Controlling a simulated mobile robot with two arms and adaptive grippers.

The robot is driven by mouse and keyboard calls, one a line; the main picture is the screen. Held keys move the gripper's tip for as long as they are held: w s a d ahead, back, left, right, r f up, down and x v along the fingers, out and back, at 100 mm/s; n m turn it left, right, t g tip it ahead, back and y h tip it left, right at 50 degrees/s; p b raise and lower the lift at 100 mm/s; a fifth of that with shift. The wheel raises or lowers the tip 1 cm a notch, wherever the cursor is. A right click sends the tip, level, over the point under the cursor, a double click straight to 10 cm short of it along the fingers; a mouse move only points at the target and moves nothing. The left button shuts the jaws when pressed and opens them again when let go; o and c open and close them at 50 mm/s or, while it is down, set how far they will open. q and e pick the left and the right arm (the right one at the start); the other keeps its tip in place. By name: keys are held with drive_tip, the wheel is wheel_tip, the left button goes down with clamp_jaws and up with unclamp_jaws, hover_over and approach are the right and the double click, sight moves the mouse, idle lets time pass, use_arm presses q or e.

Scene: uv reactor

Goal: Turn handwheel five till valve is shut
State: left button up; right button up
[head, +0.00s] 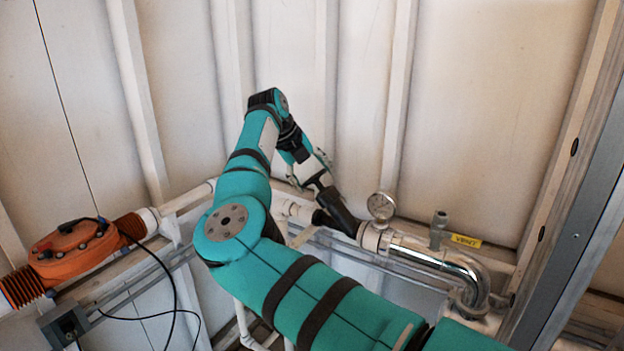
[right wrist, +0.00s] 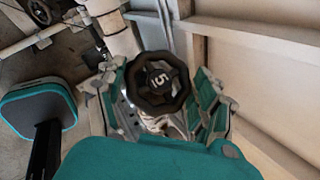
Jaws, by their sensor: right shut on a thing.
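Handwheel five (right wrist: 158,84) is a black lobed wheel with a white "5" on its hub, face-on in the right wrist view. My right gripper (head: 322,184) has its fingers on both sides of the wheel and is shut on it. In the head view a dark part (head: 340,214) lies at the gripper's tips against the pipe. The gripper hides much of this spot, so the wheel's face and the valve's position cannot be read there. My left gripper is not in view.
A round gauge (head: 381,206) stands on the pipe just right of the gripper. A shiny pipe bend (head: 470,275) and yellow tag (head: 466,241) are further right. An orange unit (head: 73,252) with cables is at left. Another dark wheel (right wrist: 38,12) shows top left in the wrist view.

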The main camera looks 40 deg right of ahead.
drive_tip(key=shift+r, duration=0.1)
idle(0.3)
drive_tip(key=o, duration=0.8)
drive_tip(key=v, duration=1.2)
drive_tip(key=shift+w+a, duration=0.1)
